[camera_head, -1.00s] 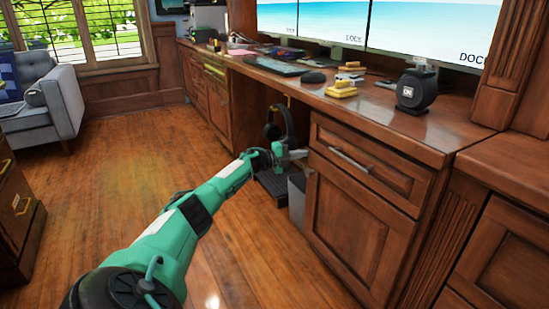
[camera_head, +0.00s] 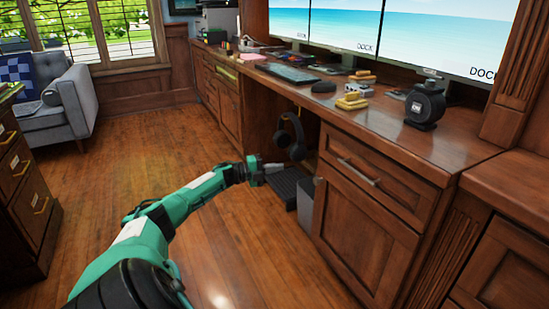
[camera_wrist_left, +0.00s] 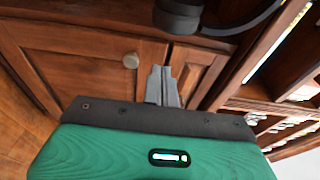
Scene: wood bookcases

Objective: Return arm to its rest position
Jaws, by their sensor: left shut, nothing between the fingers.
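My left arm comes in from the bottom left in the head view, green and black, stretched over the wood floor toward the desk. Its left gripper (camera_head: 274,168) is in front of the knee space under the desk, left of the drawer cabinet. The left wrist view shows the two grey fingers (camera_wrist_left: 162,86) together, with nothing between them. Behind them are wood panels and a round knob (camera_wrist_left: 131,61). My right gripper is not in view.
Black headphones (camera_head: 291,137) hang under the desk top near the gripper. A black step-like object (camera_head: 284,186) and a grey bin (camera_head: 306,202) stand below. The drawer cabinet (camera_head: 364,230) is to the right. Floor (camera_head: 135,130) is open to the left, before a sofa (camera_head: 62,102).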

